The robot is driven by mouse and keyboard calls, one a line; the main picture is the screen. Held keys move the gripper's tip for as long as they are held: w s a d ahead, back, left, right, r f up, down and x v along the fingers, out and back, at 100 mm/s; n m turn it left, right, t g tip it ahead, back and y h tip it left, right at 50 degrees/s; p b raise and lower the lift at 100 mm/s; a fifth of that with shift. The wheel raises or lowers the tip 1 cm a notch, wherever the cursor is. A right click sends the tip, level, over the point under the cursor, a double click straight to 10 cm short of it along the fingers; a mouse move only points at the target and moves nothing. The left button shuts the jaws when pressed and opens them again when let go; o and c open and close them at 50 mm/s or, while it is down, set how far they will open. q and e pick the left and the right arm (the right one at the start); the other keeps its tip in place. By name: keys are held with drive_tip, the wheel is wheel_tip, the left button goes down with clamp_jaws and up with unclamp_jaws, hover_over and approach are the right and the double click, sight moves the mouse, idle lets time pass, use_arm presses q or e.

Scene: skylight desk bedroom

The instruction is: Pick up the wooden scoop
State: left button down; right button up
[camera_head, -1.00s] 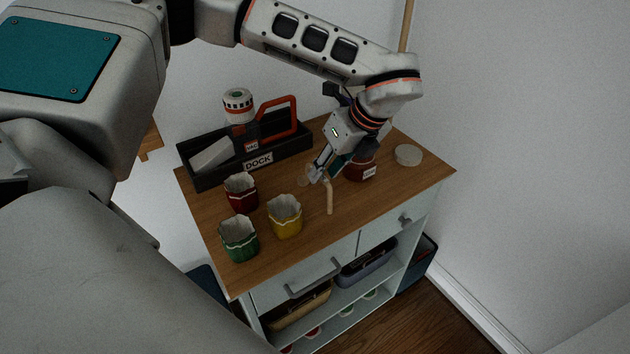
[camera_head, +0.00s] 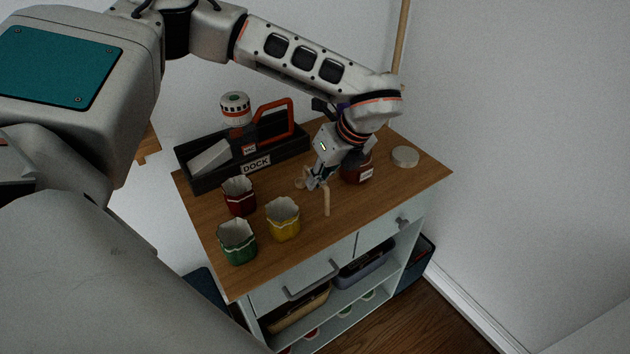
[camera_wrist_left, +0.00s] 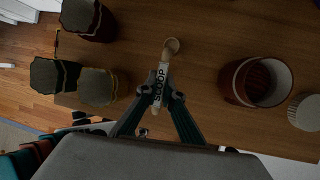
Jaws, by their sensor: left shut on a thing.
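The wooden scoop (camera_head: 327,200) is a pale wooden piece with a long handle, seen above the right part of the wooden top in the head view. In the left wrist view the scoop (camera_wrist_left: 171,47) shows its round bowl end and a white label reading SCOOP. My left gripper (camera_head: 316,184) is shut on the scoop near its label; its two fingers (camera_wrist_left: 160,97) close around it from both sides in the wrist view. I cannot tell how far the scoop is from the top. My right gripper is not in view.
Red (camera_head: 239,194), yellow (camera_head: 283,219) and green (camera_head: 237,242) cups stand to the left. A dark red jar (camera_head: 357,172) stands close behind the gripper, with a round lid (camera_head: 405,156) to its right. A black DOCK caddy (camera_head: 205,183) with an orange handle sits at the back.

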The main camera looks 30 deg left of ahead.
use_arm(q)
wheel_tip(320, 180, up, 20)
idle(0.5)
idle(0.3)
drive_tip(key=shift+f, duration=0.1)
